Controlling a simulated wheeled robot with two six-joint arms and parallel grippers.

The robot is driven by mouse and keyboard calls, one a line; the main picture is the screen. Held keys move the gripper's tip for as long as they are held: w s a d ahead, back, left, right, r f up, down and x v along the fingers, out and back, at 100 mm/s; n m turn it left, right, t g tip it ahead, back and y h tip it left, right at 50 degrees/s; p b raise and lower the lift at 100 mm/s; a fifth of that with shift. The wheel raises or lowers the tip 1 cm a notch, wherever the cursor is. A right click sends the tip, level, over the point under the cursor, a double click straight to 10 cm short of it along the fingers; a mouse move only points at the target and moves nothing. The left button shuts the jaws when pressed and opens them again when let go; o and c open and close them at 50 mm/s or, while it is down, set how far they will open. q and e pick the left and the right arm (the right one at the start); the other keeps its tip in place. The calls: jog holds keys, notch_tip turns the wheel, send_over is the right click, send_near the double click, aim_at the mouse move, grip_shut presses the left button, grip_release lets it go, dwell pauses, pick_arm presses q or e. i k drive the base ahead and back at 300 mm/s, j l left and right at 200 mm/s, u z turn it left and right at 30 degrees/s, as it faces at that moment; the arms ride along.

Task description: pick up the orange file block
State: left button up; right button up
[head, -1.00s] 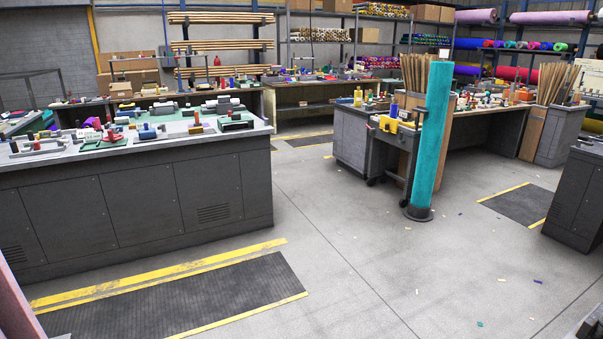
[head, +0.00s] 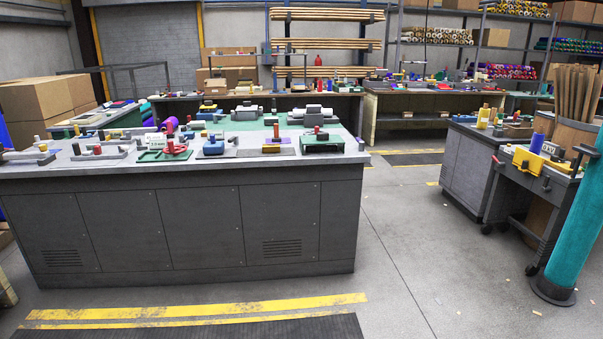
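I cannot clearly pick out the orange file block; the things on the benches are small at this distance. A small yellow-orange piece (head: 271,149) lies on the near grey workbench (head: 345,158), right of its middle, but I cannot tell whether it is a file block. Neither of my grippers shows in the head view.
The near bench's dark cabinet front (head: 205,228) faces me, with a yellow-edged dark mat (head: 260,328) on the floor before it. A cart (head: 543,175) and an upright teal roll (head: 573,225) stand right. Open floor (head: 420,255) lies between.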

aim_at(276, 138)
jog(key=i+u, duration=0.2)
jog(key=i, duration=0.9)
jog(key=i+l+u, duration=0.15)
jog(key=i, duration=0.9)
jog(key=i+l+u, duration=0.15)
jog(key=u, duration=0.25)
jog(key=i+l+u, duration=0.15)
jog(key=u, duration=0.25)
